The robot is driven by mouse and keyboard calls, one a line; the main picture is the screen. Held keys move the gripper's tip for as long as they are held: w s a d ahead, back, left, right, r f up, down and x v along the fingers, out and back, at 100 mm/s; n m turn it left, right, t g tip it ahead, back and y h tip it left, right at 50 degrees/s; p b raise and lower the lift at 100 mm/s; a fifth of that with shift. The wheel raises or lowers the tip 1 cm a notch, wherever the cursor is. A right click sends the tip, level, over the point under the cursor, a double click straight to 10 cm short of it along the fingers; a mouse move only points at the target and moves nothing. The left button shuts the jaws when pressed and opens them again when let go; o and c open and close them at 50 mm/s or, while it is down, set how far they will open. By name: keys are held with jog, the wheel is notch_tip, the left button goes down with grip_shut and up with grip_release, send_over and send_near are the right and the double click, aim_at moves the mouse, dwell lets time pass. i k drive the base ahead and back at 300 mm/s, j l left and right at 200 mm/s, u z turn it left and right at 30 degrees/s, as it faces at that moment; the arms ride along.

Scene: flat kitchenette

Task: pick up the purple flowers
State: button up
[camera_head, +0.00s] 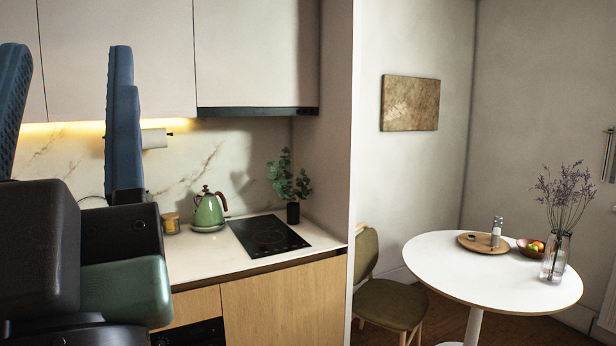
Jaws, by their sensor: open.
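The purple flowers (564,193) are thin dry stems with small purple heads. They stand upright in a clear glass vase (554,258) near the right edge of the round white table (440,262), on the right of the head view. My gripper (68,110) is large and close at the left edge. Its two blue fingers point up and stand wide apart with nothing between them. It is far to the left of the flowers and not touching them.
On the table, a wooden tray (471,243) holds a bottle (497,231), beside a fruit bowl (524,249). A green chair (385,300) stands left of the table. The counter holds a green kettle (208,211), a black hob (268,236) and a plant (288,180). A wall edge separates counter and table.

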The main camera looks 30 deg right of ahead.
aim_at(566, 187)
jog(key=k+l, duration=0.1)
jog(key=l, duration=2.1)
jog(key=l+z, duration=0.1)
jog(key=l, duration=2.1)
jog(key=i+l, duration=0.15)
jog(key=l, duration=0.2)
jog(key=i+l, duration=0.15)
jog(key=l, duration=0.2)
jog(key=i+l, duration=0.15)
jog(key=l, duration=0.2)
jog(key=i+l, duration=0.15)
jog(key=l, duration=0.2)
jog(key=i+l, duration=0.15)
jog(key=l, duration=0.2)
jog(key=i+l, duration=0.1)
jog(key=l, duration=0.25)
jog(key=i+l, duration=0.15)
jog(key=i, duration=0.55)
